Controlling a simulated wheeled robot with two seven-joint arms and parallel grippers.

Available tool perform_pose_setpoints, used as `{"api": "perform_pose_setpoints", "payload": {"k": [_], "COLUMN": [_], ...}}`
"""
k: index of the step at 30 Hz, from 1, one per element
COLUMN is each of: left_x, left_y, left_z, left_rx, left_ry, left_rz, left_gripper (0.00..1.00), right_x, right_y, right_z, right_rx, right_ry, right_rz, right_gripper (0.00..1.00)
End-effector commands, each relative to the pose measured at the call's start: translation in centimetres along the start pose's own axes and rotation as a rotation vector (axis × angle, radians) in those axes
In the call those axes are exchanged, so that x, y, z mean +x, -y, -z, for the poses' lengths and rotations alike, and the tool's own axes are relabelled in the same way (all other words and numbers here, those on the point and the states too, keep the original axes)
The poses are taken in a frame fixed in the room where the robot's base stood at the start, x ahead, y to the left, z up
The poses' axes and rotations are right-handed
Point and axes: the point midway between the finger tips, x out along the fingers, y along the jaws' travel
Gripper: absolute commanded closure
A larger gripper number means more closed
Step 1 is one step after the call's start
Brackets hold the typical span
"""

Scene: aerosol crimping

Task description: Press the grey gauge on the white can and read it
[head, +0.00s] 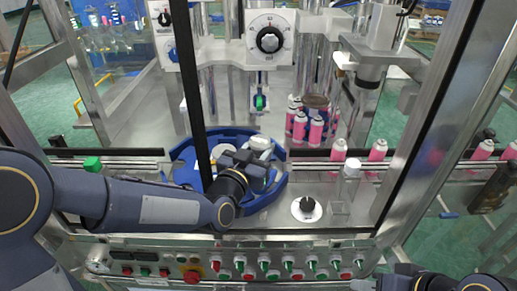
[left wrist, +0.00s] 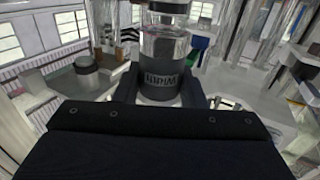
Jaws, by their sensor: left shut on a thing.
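My left gripper (head: 266,172) is over the blue ring-shaped turntable. In the left wrist view its fingers are shut around the grey gauge (left wrist: 160,84), a dark grey band with light lettering, below a clear, shiny cylinder. In the head view the gripper mostly hides it. A white-capped can (head: 350,168) stands upright in a clear holder to the right, apart from the gripper; it looks like the white can. My right gripper (head: 440,283) is only partly in view at the bottom right, and its fingers cannot be made out.
The blue turntable (head: 180,172) holds white pieces (head: 260,143). A black knob on a white disc (head: 306,208) sits on the deck. Several pink cans (head: 300,127) stand behind. A button panel (head: 240,265) runs along the front. A dark frame post (head: 192,80) crosses near the left arm.

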Motion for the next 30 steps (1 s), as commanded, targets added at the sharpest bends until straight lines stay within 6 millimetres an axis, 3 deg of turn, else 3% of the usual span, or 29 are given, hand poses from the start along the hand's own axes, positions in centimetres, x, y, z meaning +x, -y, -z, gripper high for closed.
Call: {"api": "perform_pose_setpoints", "payload": {"k": [30], "left_x": [0.0], "left_y": [0.0], "left_z": [-1.1], "left_rx": [0.0], "left_ry": [-0.002], "left_rz": [0.0], "left_gripper": [0.94], "right_x": [1.1], "right_y": [-0.5], "right_z": [-0.6], "right_rx": [0.0], "right_ry": [0.0], "right_rz": [0.0], "right_gripper": [0.64]}}
